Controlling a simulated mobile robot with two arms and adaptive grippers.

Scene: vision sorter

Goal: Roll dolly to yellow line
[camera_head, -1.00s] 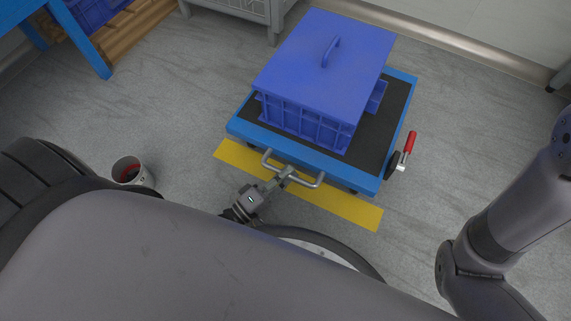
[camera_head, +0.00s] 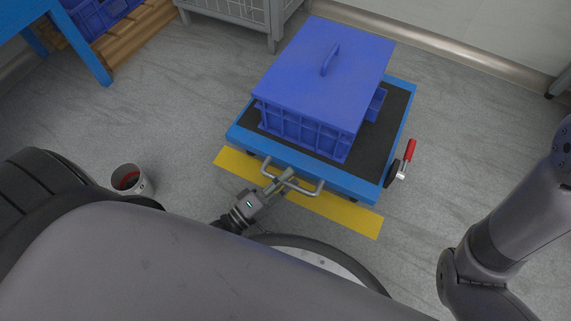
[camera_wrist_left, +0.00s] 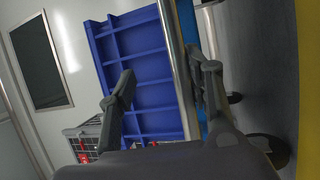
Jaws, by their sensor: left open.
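The dolly (camera_head: 387,130) has a blue frame, a black deck and a grey handle bar (camera_head: 307,190) at its near edge. A lidded blue crate (camera_head: 325,75) sits on it. The yellow line (camera_head: 345,211) is a floor strip along the dolly's near side; the near edge hides part of it. My left gripper (camera_head: 282,179) is at the middle of the handle bar, with open fingers. In the left wrist view the bar (camera_wrist_left: 178,75) stands between the two fingers, closer to the right one; contact cannot be told. My right gripper is out of view; only its arm shows.
A red brake lever (camera_head: 411,150) sticks out at the dolly's right side. A grey mesh cage (camera_head: 245,14) and a blue table (camera_head: 75,35) are behind. Floor right of the dolly is clear.

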